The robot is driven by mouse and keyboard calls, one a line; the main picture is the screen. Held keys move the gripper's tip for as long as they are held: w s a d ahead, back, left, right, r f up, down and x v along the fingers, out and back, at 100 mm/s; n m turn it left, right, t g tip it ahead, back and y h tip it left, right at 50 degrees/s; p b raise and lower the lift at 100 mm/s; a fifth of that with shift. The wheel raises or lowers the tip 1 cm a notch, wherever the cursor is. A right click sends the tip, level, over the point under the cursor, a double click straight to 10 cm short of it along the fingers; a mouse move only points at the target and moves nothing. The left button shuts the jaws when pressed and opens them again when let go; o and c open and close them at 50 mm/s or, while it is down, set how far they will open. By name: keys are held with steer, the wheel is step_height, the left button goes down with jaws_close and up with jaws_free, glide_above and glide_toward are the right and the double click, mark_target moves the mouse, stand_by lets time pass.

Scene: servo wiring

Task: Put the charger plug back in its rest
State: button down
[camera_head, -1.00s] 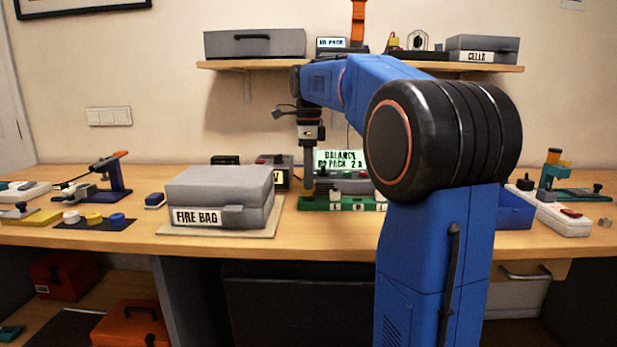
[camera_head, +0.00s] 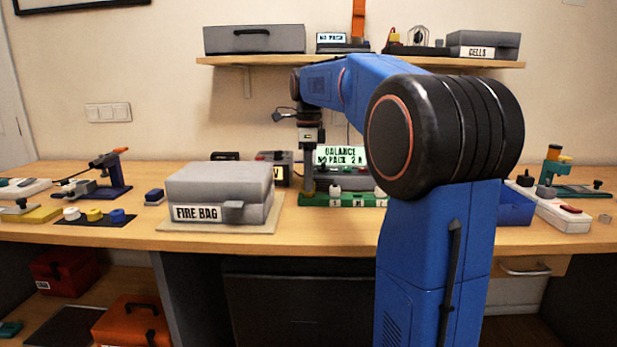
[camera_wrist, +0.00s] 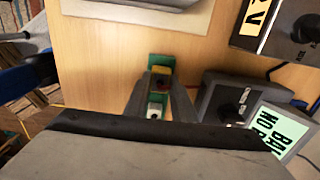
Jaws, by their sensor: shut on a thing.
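My gripper (camera_head: 307,188) points down at the left end of a low green base (camera_head: 345,201) at the front of the charger. The base carries small pale labelled blocks and a white upright piece (camera_head: 335,190). In the wrist view, my two grey fingers (camera_wrist: 158,108) straddle a narrow strip with green, dark and white parts. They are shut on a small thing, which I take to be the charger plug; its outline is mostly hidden. I cannot tell whether it touches the base.
A grey fire bag box (camera_head: 218,190) stands on a mat left of the base. A dark unit (camera_head: 273,170) with a knob stands behind. A blue bin (camera_head: 515,207) and white power strip (camera_head: 563,213) are at right. My arm hides the bench between.

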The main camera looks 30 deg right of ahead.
steer(key=shift+f, duration=0.4)
steer(key=c, duration=1.4)
jaws_free()
step_height(320, 180, up, 17)
steer(key=shift+r, duration=0.15)
steer(key=shift+s, duration=0.1)
